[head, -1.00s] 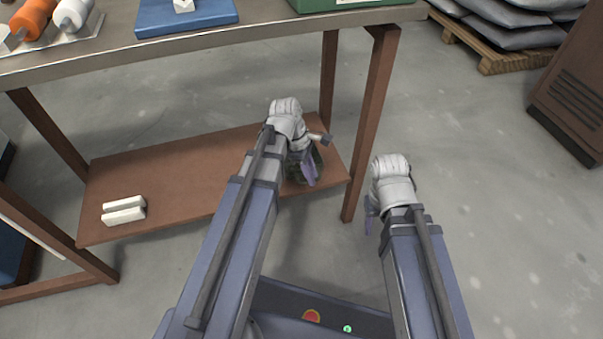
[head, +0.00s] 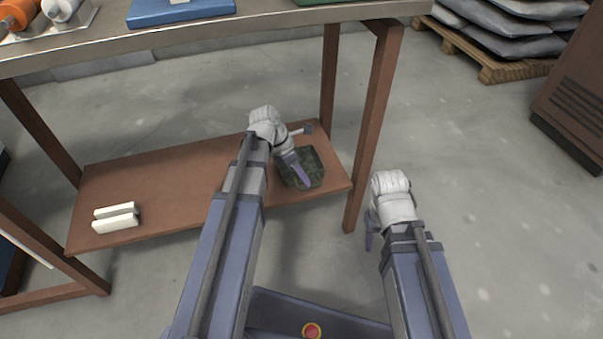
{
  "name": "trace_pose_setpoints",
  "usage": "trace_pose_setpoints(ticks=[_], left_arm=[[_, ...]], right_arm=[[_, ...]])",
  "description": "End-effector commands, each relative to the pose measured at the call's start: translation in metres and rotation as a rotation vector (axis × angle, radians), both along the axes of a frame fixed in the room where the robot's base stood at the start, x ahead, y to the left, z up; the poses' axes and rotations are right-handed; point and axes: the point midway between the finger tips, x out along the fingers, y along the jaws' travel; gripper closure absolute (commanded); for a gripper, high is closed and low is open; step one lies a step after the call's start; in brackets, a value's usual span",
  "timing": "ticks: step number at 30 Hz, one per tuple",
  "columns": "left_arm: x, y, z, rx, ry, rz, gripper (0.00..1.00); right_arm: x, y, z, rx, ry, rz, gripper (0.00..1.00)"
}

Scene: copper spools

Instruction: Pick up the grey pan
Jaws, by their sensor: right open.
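No clearly grey pan shows in the head view. A dark green, mottled, squarish thing (head: 314,163) lies at the right end of the low brown shelf; I cannot tell whether it is the pan. My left gripper (head: 301,177) is over it, with a purple finger across its middle, hiding part of it. I cannot tell whether they touch, or how far apart the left fingers are. A short pale rod with a dark end shows beside the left wrist. My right gripper (head: 369,238) is open, low and right of the table leg, partly hidden by its wrist, apart from the shelf.
The low shelf (head: 185,180) holds two white blocks (head: 116,216) at its left. The brown table leg (head: 372,130) stands between my grippers. The tabletop (head: 275,22) above carries a blue board (head: 180,9) and spools (head: 20,12). Floor at right is clear up to a pallet (head: 505,70) and brown cabinet (head: 578,95).

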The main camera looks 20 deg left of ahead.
Motion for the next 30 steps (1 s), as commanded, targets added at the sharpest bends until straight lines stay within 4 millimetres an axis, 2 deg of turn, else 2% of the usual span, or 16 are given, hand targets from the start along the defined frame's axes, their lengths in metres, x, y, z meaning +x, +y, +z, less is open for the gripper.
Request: trace_pose_setpoints(ticks=[5, 15, 24, 30], left_arm=[[0.001, -0.003, -0.006, 0.000, 0.000, -0.001, 0.75], [0.004, -0.023, -0.043, 0.000, 0.000, -0.002, 0.75], [0.005, -0.026, -0.044, 0.000, 0.000, -0.001, 0.75], [0.005, -0.026, -0.044, 0.000, 0.000, -0.001, 0.97]], right_arm=[[0.000, 0.000, -0.006, 0.000, 0.000, 0.000, 0.50], [0.000, 0.000, -0.043, 0.001, -0.002, 0.000, 0.50], [0.001, 0.000, -0.044, 0.001, -0.003, 0.000, 0.50], [0.001, 0.000, -0.044, 0.001, -0.003, 0.000, 0.50]])
